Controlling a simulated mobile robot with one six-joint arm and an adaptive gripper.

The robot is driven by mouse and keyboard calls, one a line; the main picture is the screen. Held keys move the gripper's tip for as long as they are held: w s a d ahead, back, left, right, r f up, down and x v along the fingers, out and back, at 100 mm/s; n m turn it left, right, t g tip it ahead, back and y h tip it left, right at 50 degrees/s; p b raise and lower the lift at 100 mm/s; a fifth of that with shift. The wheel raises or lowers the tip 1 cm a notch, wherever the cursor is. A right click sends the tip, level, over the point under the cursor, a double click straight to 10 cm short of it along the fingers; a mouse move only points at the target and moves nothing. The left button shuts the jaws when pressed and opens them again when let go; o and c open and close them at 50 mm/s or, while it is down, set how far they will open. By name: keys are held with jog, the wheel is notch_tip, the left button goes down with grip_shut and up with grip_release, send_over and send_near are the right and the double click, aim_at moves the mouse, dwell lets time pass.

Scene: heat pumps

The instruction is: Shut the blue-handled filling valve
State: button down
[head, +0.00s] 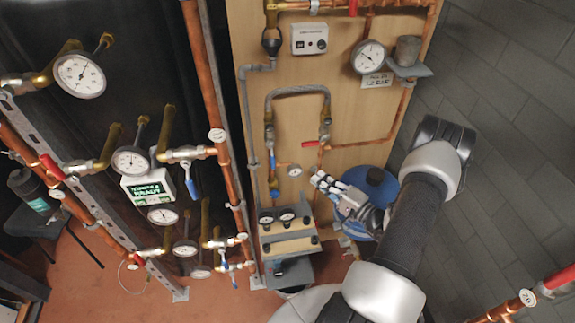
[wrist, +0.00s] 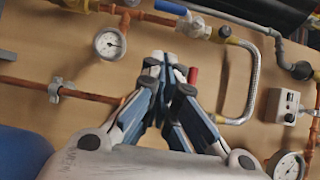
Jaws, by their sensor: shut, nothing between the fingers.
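The filling valve sits on a vertical pipe on the wooden board, and its blue handle (head: 273,161) points down roughly along that pipe. In the wrist view the blue handle (wrist: 171,8) is at the top edge, beside the metal valve body (wrist: 193,27). My gripper (head: 317,179) is right of and slightly below the handle, apart from it. In the wrist view my gripper (wrist: 166,62) has its fingertips together with nothing between them, below the handle in the picture.
A small gauge (head: 294,170) lies between handle and gripper. A red handle (wrist: 193,75) shows just beside my fingers. A grey braided hose (head: 297,91) loops above. A blue vessel (head: 372,187) stands behind my wrist. Other blue handles (head: 191,188) are on the left pipes.

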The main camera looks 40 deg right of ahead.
aim_at(272, 156)
jog(key=w+a+b, duration=0.1)
jog(key=w+a, duration=0.3)
jog(key=w, duration=0.7)
jog(key=shift+w+a, duration=0.25)
jog(key=shift+a, duration=0.05)
jog(key=shift+f+b, duration=0.2)
jog(key=shift+b, duration=0.1)
jog(key=shift+w+a, duration=0.1)
jog(key=shift+a, duration=0.1)
